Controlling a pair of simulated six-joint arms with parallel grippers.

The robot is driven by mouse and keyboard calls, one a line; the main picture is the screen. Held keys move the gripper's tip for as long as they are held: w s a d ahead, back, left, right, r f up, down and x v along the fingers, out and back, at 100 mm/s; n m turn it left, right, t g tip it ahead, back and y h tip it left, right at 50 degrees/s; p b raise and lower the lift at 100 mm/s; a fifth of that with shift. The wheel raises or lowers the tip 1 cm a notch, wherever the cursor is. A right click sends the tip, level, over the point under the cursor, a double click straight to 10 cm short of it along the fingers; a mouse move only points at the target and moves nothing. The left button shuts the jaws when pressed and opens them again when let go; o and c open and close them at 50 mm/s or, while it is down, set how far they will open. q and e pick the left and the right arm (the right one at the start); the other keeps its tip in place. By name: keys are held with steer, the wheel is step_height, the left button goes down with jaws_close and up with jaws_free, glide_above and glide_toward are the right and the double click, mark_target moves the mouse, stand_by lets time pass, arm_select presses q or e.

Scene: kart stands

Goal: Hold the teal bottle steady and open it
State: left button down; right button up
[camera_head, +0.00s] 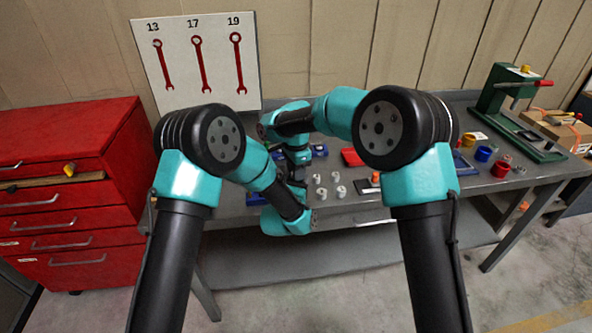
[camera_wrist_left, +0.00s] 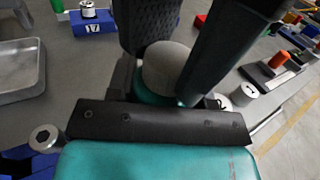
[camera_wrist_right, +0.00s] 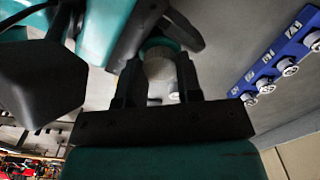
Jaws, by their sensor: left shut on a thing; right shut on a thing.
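The teal bottle (camera_wrist_left: 150,98) shows between the fingers of my left gripper (camera_wrist_left: 165,92), which is shut on its body. A round grey cap (camera_wrist_left: 167,67) is on top of it. My right gripper (camera_wrist_right: 160,82) is shut on the grey cap, and a teal part of the bottle (camera_wrist_right: 160,43) shows beyond it. In the head view my right gripper (camera_head: 298,158) comes down from above, over the left gripper. My arms and grippers hide most of the bottle there. I cannot tell whether the cap has turned or loosened.
The grey workbench (camera_head: 340,208) bears several small pale pieces (camera_head: 321,193) right of the grippers. A blue numbered rack (camera_wrist_right: 290,50) shows in the right wrist view. A metal tray (camera_wrist_left: 20,70) and a blue block (camera_wrist_left: 92,22) show in the left wrist view. A red drawer cabinet (camera_head: 70,150) stands at left.

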steer(key=n, duration=1.3)
steer(key=o, duration=1)
steer(key=shift+r, duration=2.3)
steer(key=shift+c, duration=0.3)
steer(key=shift+r, duration=0.1)
